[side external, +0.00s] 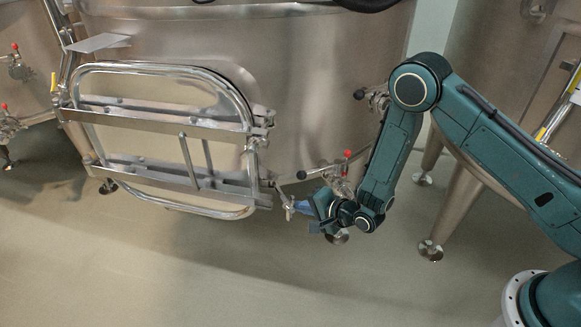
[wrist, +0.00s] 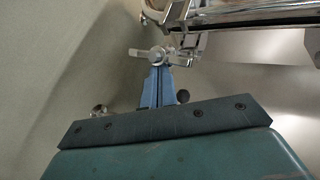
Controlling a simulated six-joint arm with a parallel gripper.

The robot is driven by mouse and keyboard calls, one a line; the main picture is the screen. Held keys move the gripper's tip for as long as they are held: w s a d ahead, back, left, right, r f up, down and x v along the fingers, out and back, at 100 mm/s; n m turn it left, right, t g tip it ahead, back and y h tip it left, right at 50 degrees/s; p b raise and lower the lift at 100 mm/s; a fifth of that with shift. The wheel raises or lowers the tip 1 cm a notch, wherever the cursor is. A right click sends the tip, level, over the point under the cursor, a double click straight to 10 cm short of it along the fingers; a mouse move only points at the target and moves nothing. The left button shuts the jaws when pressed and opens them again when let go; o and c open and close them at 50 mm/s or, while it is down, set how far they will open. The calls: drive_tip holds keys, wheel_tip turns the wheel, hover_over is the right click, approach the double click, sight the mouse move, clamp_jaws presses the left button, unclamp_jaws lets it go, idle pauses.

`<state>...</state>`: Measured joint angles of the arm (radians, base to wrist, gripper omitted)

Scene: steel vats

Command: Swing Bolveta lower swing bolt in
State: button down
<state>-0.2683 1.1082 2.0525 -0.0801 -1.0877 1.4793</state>
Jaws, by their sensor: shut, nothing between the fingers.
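The lower swing bolt (side external: 288,207) is a small metal piece with a cross-shaped end, just right of the lower bar's end on the vat's door. In the wrist view its round, pale end (wrist: 155,55) lies straight ahead of my fingertips. My gripper (side external: 299,206) is shut, with its blue fingers together and nothing held. The fingertips (wrist: 157,69) are at or touching the bolt; I cannot tell if there is contact. The oval door (side external: 160,68) has two crossbars and lies against the steel vat (side external: 310,90). The bolt's pivot is partly hidden.
Red-tipped valves (side external: 347,154) stick out from the vat above my wrist. A second vat (side external: 490,60) with legs stands at the right. Another vat (side external: 25,70) is at the left. The floor (side external: 200,270) in front is clear.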

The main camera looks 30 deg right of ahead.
drive_tip(key=shift+a, duration=1.25)
drive_tip(key=shift+w+a, duration=0.15)
drive_tip(key=shift+a, duration=0.1)
drive_tip(key=shift+w+a, duration=0.2)
drive_tip(key=shift+a, duration=0.75)
drive_tip(key=shift+w+a, duration=0.15)
drive_tip(key=shift+a, duration=0.1)
drive_tip(key=shift+w+a, duration=0.25)
drive_tip(key=shift+a, duration=0.2)
drive_tip(key=shift+w+a, duration=0.2)
drive_tip(key=shift+a, duration=0.25)
drive_tip(key=shift+w+a, duration=0.15)
drive_tip(key=shift+a, duration=0.05)
